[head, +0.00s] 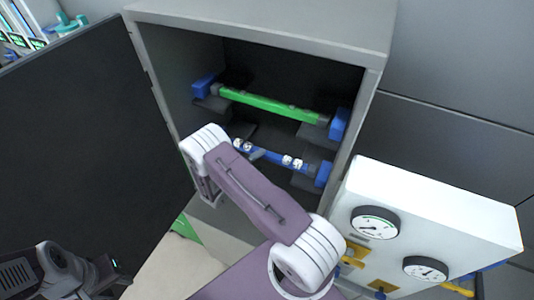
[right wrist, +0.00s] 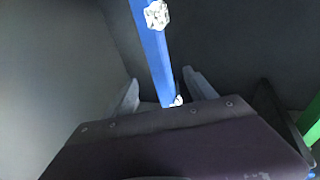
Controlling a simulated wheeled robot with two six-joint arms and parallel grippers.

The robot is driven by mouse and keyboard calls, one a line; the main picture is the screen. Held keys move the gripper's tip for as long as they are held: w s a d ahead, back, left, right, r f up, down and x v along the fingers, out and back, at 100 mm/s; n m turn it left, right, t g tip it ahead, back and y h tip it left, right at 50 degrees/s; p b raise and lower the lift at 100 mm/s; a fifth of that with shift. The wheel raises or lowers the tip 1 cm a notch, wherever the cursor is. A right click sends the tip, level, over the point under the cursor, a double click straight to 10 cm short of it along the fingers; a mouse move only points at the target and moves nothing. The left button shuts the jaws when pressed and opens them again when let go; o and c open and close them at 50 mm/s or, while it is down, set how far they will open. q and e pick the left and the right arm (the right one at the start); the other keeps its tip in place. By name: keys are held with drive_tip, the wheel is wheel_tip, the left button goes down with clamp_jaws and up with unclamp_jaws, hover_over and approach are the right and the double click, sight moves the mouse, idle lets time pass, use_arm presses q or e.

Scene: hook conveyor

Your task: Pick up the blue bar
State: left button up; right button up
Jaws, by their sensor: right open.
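The blue bar (head: 272,156) lies across the lower holders inside the open grey cabinet. It has white fittings along it and a blue block at its right end. My right arm reaches into the cabinet and hides the bar's left end. In the right wrist view the blue bar (right wrist: 153,50) runs down between the two pale fingers of my right gripper (right wrist: 160,92). That gripper is open, with a finger on either side of the bar; contact cannot be seen. My left gripper (head: 108,274) is at the lower left, away from the bar, its jaws unclear.
A green bar (head: 270,104) rests on holders above the blue bar. It also shows in the right wrist view (right wrist: 310,122). The cabinet's dark door (head: 85,130) stands open on the left. A white gauge box (head: 425,213) stands to the right.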

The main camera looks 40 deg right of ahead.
sight(265, 158)
drive_tip(key=x, duration=0.1)
drive_tip(key=p+x, duration=0.2)
drive_tip(key=x, duration=0.1)
drive_tip(key=shift+d+r, duration=0.1)
drive_tip(key=shift+r, duration=0.2)
drive_tip(key=shift+w+d+f, duration=0.25)
drive_tip(key=shift+d+f, duration=0.15)
drive_tip(key=shift+a+r, duration=0.1)
clamp_jaws()
drive_tip(key=shift+s, duration=0.1)
drive_tip(key=shift+s, duration=0.2)
